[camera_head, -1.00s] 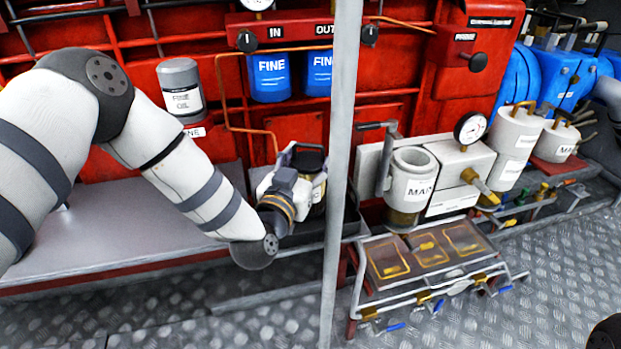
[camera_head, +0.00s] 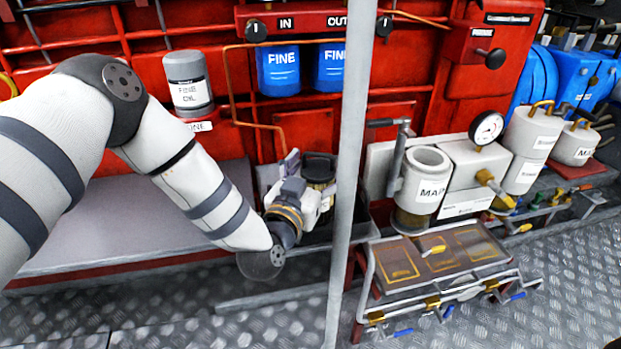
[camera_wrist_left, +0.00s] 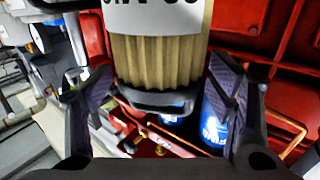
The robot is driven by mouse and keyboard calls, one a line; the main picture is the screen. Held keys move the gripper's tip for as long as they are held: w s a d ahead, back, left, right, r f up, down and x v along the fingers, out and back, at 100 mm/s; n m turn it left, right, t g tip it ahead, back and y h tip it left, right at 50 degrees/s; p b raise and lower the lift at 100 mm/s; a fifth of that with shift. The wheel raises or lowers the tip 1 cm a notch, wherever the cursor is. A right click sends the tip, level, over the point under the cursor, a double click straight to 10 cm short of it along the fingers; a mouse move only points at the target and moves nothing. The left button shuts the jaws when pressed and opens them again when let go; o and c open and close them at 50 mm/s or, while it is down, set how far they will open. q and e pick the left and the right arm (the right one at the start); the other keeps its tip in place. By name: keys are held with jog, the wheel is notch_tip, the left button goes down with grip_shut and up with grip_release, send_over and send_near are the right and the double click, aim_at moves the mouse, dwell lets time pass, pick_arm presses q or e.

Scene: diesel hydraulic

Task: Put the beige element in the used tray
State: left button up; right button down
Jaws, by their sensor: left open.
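The beige element (camera_wrist_left: 158,60) is a pleated cylinder with a white label and a black end piece. In the left wrist view it stands between the two spread fingers of my left gripper (camera_wrist_left: 155,105), with gaps visible beside it. In the head view my left gripper (camera_head: 312,195) is at the element's place near the red wall, and its body hides most of the element; a dark round top (camera_head: 320,167) shows behind it. I cannot pick out a tray marked as used. My right gripper is not in view.
A grey upright pole (camera_head: 350,180) stands just right of my left gripper. Right of it are a MAP-labelled canister (camera_head: 421,190) and a low frame with brown panels (camera_head: 440,252). A grey bench (camera_head: 120,225) lies under my left arm. Blue FINE filters (camera_head: 278,70) hang above.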

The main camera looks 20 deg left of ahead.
pick_arm(q)
jog(key=s, duration=1.2)
jog(key=s+d+f+m+g+h, duration=0.1)
jog(key=s+d+f+g+h, duration=0.1)
jog(key=s+f+g, duration=1.55)
jog(key=s+a+f+g, duration=0.1)
jog(key=s+a+g, duration=0.1)
jog(key=s, duration=0.9)
jog(key=s+a+f+n+g+y, duration=0.1)
jog(key=s+a+f+g, duration=0.1)
jog(key=s, duration=0.9)
jog(key=s+a+f+g+y, duration=0.1)
jog(key=s+a+f+g, duration=0.1)
jog(key=s, duration=1)
jog(key=shift+a+n+p, duration=0.15)
jog(key=shift+n+p, duration=0.15)
jog(key=shift+p, duration=0.1)
jog(key=shift+w, duration=0.1)
